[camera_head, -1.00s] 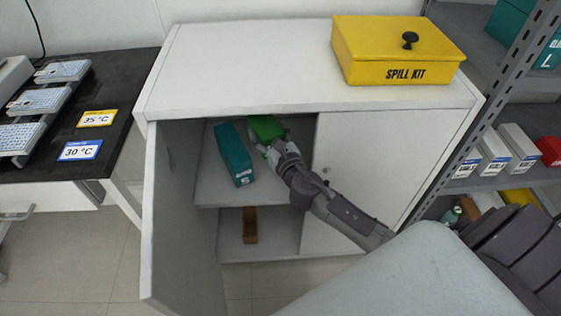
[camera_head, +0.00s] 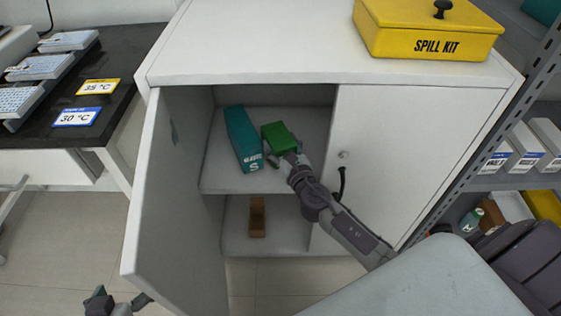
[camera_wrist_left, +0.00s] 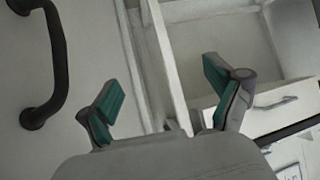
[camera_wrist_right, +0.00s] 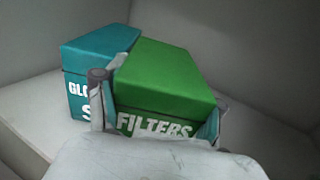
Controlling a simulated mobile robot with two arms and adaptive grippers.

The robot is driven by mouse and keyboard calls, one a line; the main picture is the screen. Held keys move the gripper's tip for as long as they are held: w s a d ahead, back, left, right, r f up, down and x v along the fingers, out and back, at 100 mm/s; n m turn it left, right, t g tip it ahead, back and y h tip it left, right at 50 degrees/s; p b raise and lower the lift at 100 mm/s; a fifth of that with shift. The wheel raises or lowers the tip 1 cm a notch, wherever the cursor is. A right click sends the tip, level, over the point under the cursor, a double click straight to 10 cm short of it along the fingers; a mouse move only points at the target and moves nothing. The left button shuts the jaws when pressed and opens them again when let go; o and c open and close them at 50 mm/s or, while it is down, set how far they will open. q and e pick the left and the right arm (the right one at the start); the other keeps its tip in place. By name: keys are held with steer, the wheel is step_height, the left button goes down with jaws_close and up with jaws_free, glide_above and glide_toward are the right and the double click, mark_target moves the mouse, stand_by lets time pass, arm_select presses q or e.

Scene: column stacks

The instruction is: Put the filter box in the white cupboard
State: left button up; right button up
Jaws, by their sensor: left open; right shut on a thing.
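The green filter box (camera_head: 279,138), lettered "FILTERS", is inside the white cupboard (camera_head: 420,130), at its upper shelf (camera_head: 225,180). It also shows close up in the right wrist view (camera_wrist_right: 168,85). My right gripper (camera_head: 283,156) is shut on the box's near end, with a finger on each side (camera_wrist_right: 158,118). I cannot tell whether the box rests on the shelf. The cupboard's left door (camera_head: 165,200) stands open. My left gripper (camera_head: 118,304) is open and empty low at the left, outside the open door; its spread fingers show in the left wrist view (camera_wrist_left: 165,100).
A teal glove box (camera_head: 243,140) stands on the upper shelf just left of the filter box. A brown item (camera_head: 257,217) is on the lower shelf. A yellow spill kit (camera_head: 425,28) sits on top. The right door (camera_head: 415,160) is closed.

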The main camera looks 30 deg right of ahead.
step_height(320, 180, down, 2)
steer(key=shift+f+b, duration=0.1)
steer(key=shift+b, duration=0.6)
steer(key=shift+f, duration=0.1)
step_height(320, 180, down, 2)
steer(key=shift+b, duration=0.9)
steer(key=shift+f+b, duration=0.65)
steer(key=shift+f, duration=0.1)
arm_select(q)
steer(key=w+d+r+t+h, duration=0.1)
steer(key=r+t+h, duration=0.1)
steer(key=r+t, duration=0.4)
steer(key=w+d+r+t+h, duration=0.2)
steer(key=r+t, duration=0.4)
steer(key=r, duration=0.6)
steer(key=shift+d+m+t, duration=0.3)
steer(key=shift+s+r+t, duration=0.1)
steer(key=shift+r+t, duration=0.2)
steer(key=shift+r, duration=0.05)
arm_select(e)
steer(key=shift+f, duration=0.1)
steer(key=o, duration=1.3)
steer(key=shift+c, duration=0.2)
